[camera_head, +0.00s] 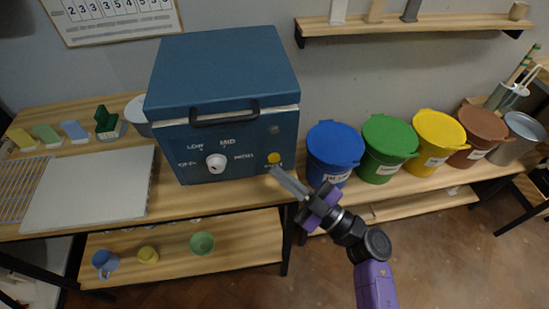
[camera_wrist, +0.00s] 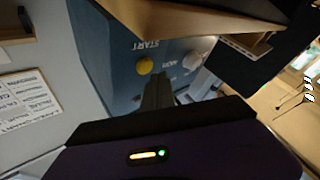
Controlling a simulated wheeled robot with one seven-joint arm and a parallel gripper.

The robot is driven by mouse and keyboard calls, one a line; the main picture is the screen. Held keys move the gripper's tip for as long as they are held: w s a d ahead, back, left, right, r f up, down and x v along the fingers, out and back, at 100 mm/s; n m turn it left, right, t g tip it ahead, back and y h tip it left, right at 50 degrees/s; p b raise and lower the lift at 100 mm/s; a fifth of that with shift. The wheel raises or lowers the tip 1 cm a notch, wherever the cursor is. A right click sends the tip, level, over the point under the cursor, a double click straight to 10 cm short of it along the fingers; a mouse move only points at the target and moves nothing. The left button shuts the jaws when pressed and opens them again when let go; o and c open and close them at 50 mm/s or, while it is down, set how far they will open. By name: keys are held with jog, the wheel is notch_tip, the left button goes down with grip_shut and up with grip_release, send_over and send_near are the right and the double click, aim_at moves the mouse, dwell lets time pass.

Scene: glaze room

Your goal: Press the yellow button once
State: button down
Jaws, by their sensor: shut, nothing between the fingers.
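The yellow button (camera_head: 274,159) is on the lower right of the blue kiln's (camera_head: 226,110) front face. It also shows in the wrist view (camera_wrist: 145,66), beside the label START. My gripper (camera_head: 275,170) is shut and empty. In the head view its fingertips are at the lower edge of the button. In the wrist view the fingertips (camera_wrist: 160,80) end just below and right of the button, with part of the button's face clear. I cannot tell whether they touch. The white dial (camera_head: 216,162) sits left of the button, among the labels OFF, LOW, MID and HIGH.
The kiln stands on a wooden table with a white board (camera_head: 88,188) on its left. Blue (camera_head: 335,150), green (camera_head: 388,145), yellow and brown buckets stand to the right. A shelf below holds several small cups. A wall shelf (camera_head: 420,24) hangs above the buckets.

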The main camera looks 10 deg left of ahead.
jog(key=shift+w, duration=0.1)
jog(key=shift+w+a, duration=0.1)
jog(key=shift+w, duration=0.25)
jog(key=shift+w+a, duration=0.15)
jog(key=shift+w, duration=0.25)
dwell(0.8)
jog(key=shift+s, duration=0.1)
jog(key=shift+s+d+p, duration=0.25)
jog(key=shift+s+p, duration=0.35)
jog(key=shift+s, duration=0.15)
jog(key=shift+s+d+p, duration=0.25)
jog(key=shift+s+p, duration=0.15)
jog(key=shift+s, duration=0.4)
jog(key=shift+s+d+p, duration=0.2)
jog(key=shift+s+p, duration=0.2)
jog(key=shift+s, duration=0.4)
jog(key=shift+s+d+p, duration=0.25)
jog(key=shift+s+p, duration=0.15)
jog(key=shift+s, duration=0.4)
